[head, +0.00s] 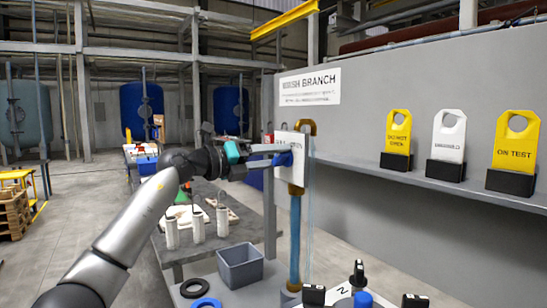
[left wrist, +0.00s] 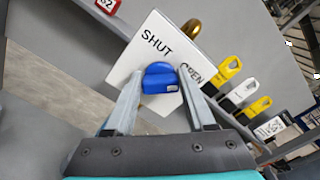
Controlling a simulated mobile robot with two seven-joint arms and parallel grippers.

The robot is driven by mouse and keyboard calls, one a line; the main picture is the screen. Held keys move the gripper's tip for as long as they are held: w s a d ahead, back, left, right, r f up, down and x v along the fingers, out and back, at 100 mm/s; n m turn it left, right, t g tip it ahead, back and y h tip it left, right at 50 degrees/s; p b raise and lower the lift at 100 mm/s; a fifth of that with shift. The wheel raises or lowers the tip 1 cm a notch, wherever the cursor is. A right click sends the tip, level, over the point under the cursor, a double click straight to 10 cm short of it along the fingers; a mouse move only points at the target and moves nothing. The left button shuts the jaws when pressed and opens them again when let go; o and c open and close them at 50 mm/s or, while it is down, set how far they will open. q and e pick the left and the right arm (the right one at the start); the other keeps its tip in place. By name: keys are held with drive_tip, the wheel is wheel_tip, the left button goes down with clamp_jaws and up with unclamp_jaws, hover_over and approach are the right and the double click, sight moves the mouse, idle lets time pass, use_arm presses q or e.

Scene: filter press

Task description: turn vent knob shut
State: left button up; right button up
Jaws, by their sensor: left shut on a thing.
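The vent knob (left wrist: 160,79) is blue and sits on a white plate (left wrist: 125,62) lettered SHUT and OPEN. In the left wrist view SHUT is at the upper left of the knob and OPEN at its right. I cannot tell which word the knob points to. My left gripper (left wrist: 161,74) is shut on the knob, one finger at each side. In the head view the left gripper (head: 279,155) reaches the plate (head: 297,143) from the left and partly hides the knob (head: 285,159). My right gripper is not in view.
A pipe (head: 295,235) with a brass bend stands beside the plate. Several tags stand on a wall shelf (head: 430,180) at right. Below are a grey bin (head: 240,267), black ring (head: 194,288) and blue ring (head: 206,303). White cylinders (head: 197,225) stand on a table behind.

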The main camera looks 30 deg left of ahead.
use_arm(q)
clamp_jaws()
drive_tip(key=n+p, duration=0.5)
drive_tip(key=p, duration=0.3)
drive_tip(key=n+p, duration=0.5)
drive_tip(key=p, duration=0.3)
drive_tip(key=n+p, duration=0.5)
drive_tip(key=p, duration=0.3)
drive_tip(key=shift+f+n+p, duration=0.3)
drive_tip(key=shift+n+p, duration=0.05)
drive_tip(key=shift+n, duration=0.05)
drive_tip(key=shift+f+n+p, duration=0.15)
drive_tip(key=shift+n+p, duration=0.9)
drive_tip(key=shift+n, duration=0.05)
drive_tip(key=o, duration=0.7)
unclamp_jaws()
